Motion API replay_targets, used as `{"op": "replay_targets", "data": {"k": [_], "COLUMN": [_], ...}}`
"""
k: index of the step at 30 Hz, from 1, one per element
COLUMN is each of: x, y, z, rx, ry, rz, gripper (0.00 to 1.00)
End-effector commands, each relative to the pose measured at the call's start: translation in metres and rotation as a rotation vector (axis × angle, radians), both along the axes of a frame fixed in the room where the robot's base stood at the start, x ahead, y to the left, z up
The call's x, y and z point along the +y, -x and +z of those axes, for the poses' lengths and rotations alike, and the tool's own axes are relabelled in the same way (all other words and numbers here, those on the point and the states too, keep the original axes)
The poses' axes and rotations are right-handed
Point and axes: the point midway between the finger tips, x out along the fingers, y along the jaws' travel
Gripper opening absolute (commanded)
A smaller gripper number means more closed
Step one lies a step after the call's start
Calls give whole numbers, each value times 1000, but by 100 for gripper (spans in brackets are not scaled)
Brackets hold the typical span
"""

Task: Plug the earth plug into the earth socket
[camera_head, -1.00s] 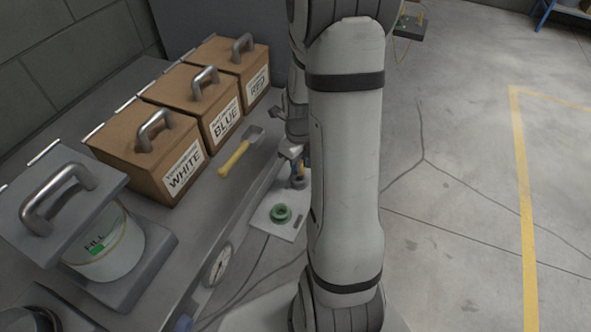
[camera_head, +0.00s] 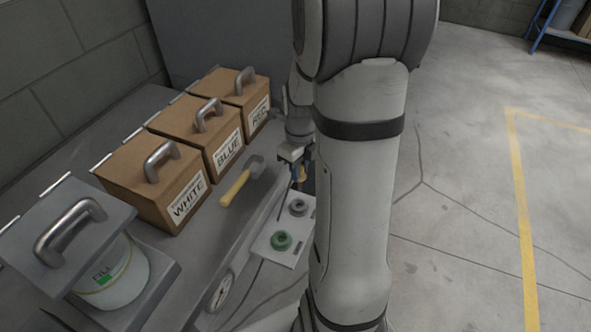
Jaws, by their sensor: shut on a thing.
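My gripper (camera_head: 294,165) is small in view, just left of my arm and above a pale plate. It is shut on the earth plug, which is mostly hidden; only a small bluish and tan bit shows below the jaws. A thin dark line, like a cable, runs down from there. I see no mark telling which is the earth socket. The gripper is above and beyond the grey socket, apart from both. My arm hides the plate's right side.
Open floor (camera_head: 460,240) lies right.

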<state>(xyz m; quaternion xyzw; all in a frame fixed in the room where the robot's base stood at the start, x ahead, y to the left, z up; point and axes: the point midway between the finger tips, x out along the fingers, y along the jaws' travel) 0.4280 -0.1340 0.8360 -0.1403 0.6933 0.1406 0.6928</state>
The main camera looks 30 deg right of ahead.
Motion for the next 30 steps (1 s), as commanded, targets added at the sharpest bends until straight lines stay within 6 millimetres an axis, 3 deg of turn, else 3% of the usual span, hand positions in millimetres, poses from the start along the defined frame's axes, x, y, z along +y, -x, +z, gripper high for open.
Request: {"op": "replay_targets", "data": {"k": [18, 30], "x": [0, 1], "y": [0, -2], "z": [26, 26], "rx": [-1, -1], "ry": [1, 1], "rz": [0, 21], "gripper": [0, 0]}}
